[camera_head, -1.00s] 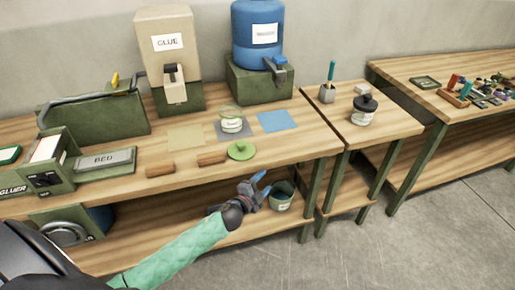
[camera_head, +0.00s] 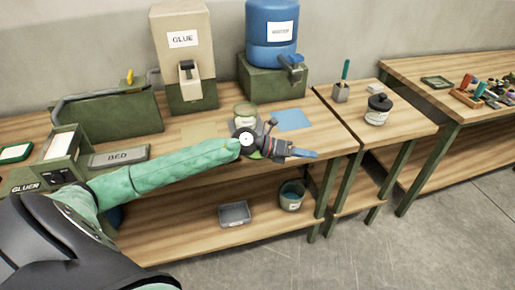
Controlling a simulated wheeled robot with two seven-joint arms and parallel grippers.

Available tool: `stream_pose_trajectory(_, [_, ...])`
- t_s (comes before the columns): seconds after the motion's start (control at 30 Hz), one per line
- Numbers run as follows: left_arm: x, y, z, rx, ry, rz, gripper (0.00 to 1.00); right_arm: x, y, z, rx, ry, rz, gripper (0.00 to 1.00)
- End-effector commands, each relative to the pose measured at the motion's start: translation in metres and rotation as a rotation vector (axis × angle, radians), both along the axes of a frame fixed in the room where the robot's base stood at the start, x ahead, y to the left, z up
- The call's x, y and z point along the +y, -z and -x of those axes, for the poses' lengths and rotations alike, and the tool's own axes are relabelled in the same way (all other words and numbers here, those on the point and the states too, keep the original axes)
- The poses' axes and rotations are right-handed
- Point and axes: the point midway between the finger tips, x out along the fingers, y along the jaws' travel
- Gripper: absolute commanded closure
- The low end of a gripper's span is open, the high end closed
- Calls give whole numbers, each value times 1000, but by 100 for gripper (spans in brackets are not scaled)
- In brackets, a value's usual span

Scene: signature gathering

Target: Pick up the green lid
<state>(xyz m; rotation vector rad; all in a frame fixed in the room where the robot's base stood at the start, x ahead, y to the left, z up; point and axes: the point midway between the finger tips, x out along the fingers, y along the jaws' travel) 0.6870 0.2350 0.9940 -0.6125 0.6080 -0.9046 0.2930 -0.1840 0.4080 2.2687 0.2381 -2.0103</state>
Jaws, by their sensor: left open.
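The green lid (camera_head: 255,156) lies on the workbench (camera_head: 345,142) near its front edge. Only a small part of it shows, because my left wrist and gripper cover the rest. My left gripper (camera_head: 298,152) is open, with blue on its fingers, and points right just past the lid. Its height above the bench is hard to judge. Nothing shows between its fingers. A jar with a pale label and greenish top (camera_head: 245,113) stands just behind my wrist. My right gripper is out of view.
A glue dispenser (camera_head: 184,50) and a blue water tank (camera_head: 271,25) stand at the back. A blue sheet (camera_head: 293,119) lies right of the jar. A grey tray (camera_head: 234,214) and a green pot (camera_head: 291,195) are on the lower shelf.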

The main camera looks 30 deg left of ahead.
Motion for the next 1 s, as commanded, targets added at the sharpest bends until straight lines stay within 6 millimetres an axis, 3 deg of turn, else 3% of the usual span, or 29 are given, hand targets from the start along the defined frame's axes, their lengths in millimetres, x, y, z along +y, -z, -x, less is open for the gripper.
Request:
stream_pose_trajectory(0.17, [68,6,-4,-35,146,-447,42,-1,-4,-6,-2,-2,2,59])
stream_pose_trajectory(0.3, [138,5,-6,-5,204,-761,42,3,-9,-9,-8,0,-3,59])
stream_pose_trajectory(0.4, [182,-2,-6,27,219,-929,42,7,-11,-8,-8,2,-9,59])
stream_pose_trajectory(0.5, [211,-8,-5,58,224,-1035,42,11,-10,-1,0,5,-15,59])
stream_pose_trajectory(0.67, [227,-10,-4,78,225,-1095,42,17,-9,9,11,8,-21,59])
stream_pose_trajectory(0.77, [226,-4,-7,79,226,-1094,42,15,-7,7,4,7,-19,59])
stream_pose_trajectory(0.83, [224,2,-8,79,227,-1094,42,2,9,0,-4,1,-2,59])
stream_pose_trajectory(1.0, [221,12,-12,78,227,-1092,42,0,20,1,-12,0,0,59])
